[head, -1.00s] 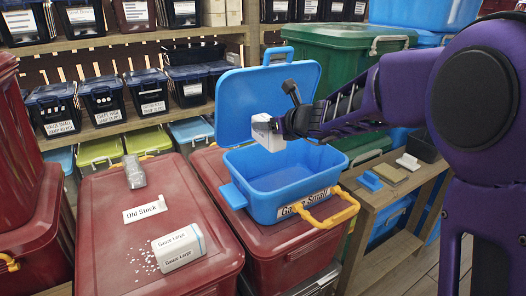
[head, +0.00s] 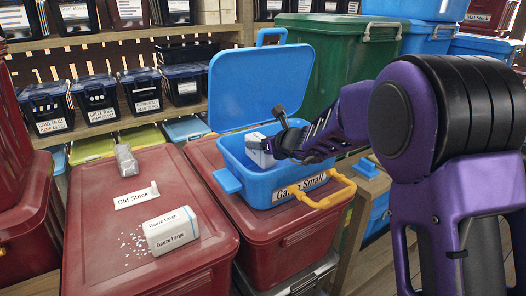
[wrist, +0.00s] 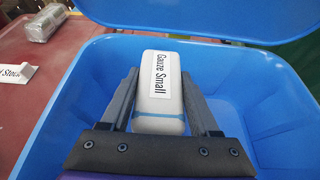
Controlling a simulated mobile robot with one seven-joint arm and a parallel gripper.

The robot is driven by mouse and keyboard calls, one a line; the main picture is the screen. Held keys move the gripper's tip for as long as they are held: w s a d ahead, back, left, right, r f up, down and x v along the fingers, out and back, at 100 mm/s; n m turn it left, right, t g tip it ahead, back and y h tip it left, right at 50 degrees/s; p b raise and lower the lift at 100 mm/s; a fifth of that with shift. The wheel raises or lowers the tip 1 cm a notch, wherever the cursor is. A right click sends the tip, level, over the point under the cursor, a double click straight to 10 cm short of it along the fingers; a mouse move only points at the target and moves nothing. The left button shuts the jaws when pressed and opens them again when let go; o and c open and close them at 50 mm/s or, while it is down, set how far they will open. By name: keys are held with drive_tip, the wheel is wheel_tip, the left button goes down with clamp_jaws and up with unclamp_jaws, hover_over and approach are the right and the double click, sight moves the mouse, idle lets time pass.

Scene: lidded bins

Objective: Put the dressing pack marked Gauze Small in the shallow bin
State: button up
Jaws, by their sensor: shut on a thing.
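The white dressing pack (wrist: 160,92) reads "Gauze Small" in the wrist view. My gripper (wrist: 160,105) is shut on it, one finger on each side. In the head view my gripper (head: 274,148) holds the pack (head: 260,150) inside the opening of the blue bin (head: 270,190). The bin's label reads "Gauze Small", its lid (head: 262,88) stands open at the back, and a yellow handle is at its front. The bin floor shows beside the pack in the wrist view. Whether the pack touches the floor I cannot tell.
A Gauze Large pack (head: 171,231), an "Old Stock" card (head: 136,198) and a grey wrapped pack (head: 126,160) lie on the dark red lid (head: 105,255) at left. A green bin (head: 325,75) stands behind. Shelves of small black bins line the back.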

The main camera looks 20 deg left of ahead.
drive_tip(key=shift+w+a+f, duration=0.1)
drive_tip(key=shift+w, duration=0.1)
drive_tip(key=shift+s, duration=0.1)
drive_tip(key=shift+f+b, duration=0.4)
drive_tip(key=shift+b, duration=0.15)
drive_tip(key=shift+f+b, duration=0.2)
drive_tip(key=shift+b, duration=0.1)
drive_tip(key=o, duration=1.4)
drive_tip(key=shift+r, duration=0.15)
drive_tip(key=shift+r+p, duration=0.6)
drive_tip(key=shift+p, duration=0.35)
drive_tip(key=v, duration=1.2)
drive_tip(key=shift+f, duration=0.15)
